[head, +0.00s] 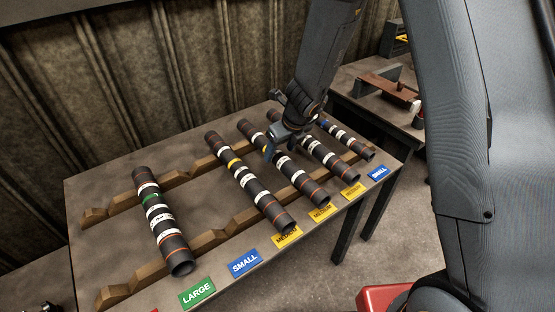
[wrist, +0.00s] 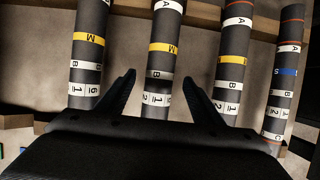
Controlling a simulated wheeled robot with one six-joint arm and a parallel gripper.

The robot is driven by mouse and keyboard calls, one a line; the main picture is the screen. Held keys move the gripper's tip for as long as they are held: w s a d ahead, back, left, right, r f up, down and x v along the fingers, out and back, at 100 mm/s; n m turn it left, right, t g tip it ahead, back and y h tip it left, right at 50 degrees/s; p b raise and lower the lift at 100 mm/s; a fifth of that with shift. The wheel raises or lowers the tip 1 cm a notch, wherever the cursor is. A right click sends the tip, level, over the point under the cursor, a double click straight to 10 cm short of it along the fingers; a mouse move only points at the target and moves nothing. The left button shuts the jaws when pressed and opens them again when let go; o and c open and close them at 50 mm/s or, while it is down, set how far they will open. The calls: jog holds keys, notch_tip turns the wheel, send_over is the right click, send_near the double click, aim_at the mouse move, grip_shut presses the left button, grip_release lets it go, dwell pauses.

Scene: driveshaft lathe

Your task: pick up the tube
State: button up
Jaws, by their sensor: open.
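Several dark tubes with white bands lie side by side on wooden rests. The tube under my gripper (head: 282,146) is a yellow-banded M tube (head: 290,170). In the wrist view, this tube (wrist: 163,35) runs between the two fingers of my gripper (wrist: 158,82), which are apart. I cannot tell how far above the tube the fingertips are. In the wrist view, other M tubes lie to the left (wrist: 88,50) and right (wrist: 235,50), and a blue-banded S tube (wrist: 287,55) lies at the far right. My arm hides part of the tubes in the head view.
A thicker green-banded tube (head: 160,218) lies at the left of the table (head: 85,190). Green LARGE (head: 197,291), blue SMALL (head: 244,261) and yellow (head: 322,212) labels line the front edge. A corrugated wall (head: 130,80) stands behind. A second table (head: 360,88) is at the right.

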jog(key=x, duration=0.2)
jog(key=shift+w+a+f+b, duration=0.1)
jog(key=shift+w+f+b, duration=0.05)
jog(key=shift+f+b, duration=0.2)
jog(key=shift+r, duration=0.1)
grip_shut()
